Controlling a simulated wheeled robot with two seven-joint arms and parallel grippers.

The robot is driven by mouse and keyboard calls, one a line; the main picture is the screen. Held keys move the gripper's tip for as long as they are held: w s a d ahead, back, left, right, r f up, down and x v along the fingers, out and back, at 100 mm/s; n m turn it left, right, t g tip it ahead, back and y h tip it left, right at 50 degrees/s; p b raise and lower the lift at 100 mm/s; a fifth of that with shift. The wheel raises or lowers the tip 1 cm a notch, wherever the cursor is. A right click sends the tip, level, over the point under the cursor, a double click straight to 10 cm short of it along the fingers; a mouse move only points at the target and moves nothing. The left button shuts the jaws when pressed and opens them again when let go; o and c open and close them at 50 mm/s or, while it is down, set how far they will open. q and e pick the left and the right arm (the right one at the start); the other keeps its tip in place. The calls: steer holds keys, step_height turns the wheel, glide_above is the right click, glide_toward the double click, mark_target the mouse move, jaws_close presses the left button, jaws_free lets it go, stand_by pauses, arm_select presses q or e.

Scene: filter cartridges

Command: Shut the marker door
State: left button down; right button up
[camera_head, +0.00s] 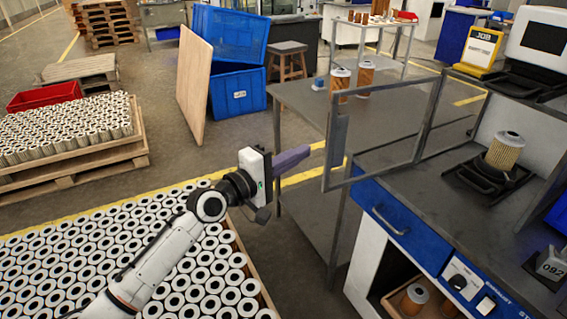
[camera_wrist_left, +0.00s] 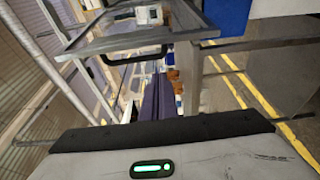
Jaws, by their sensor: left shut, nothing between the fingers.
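The marker door (camera_head: 372,173) is a grey-framed clear panel. It stands open, swung out to the left from the marking station (camera_head: 440,190) and over the cabinet's left edge. My left gripper (camera_head: 308,150) is shut and empty, with its fingers pointing right, just left of the door's outer edge in the head view. A small gap seems to separate them. In the left wrist view, the shut fingers (camera_wrist_left: 158,98) lie below a grey frame (camera_wrist_left: 190,38) with a black handle (camera_wrist_left: 135,58), which looks like the door. My right gripper is out of view.
A filter cartridge (camera_head: 505,150) stands on the black fixture (camera_head: 483,180) inside the station. A grey metal table (camera_head: 300,100) stands behind the door. A blue drawer (camera_head: 400,225) is below it. A pallet of many cartridges (camera_head: 200,260) lies under my left arm.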

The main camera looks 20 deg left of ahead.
arm_select(q)
steer(key=shift+s+d+p, duration=0.3)
steer(key=shift+d+p, duration=0.1)
steer(key=shift+d, duration=0.55)
steer(key=shift+s+d+p, duration=0.25)
steer(key=shift+d+p, duration=0.15)
steer(key=shift+d, duration=0.5)
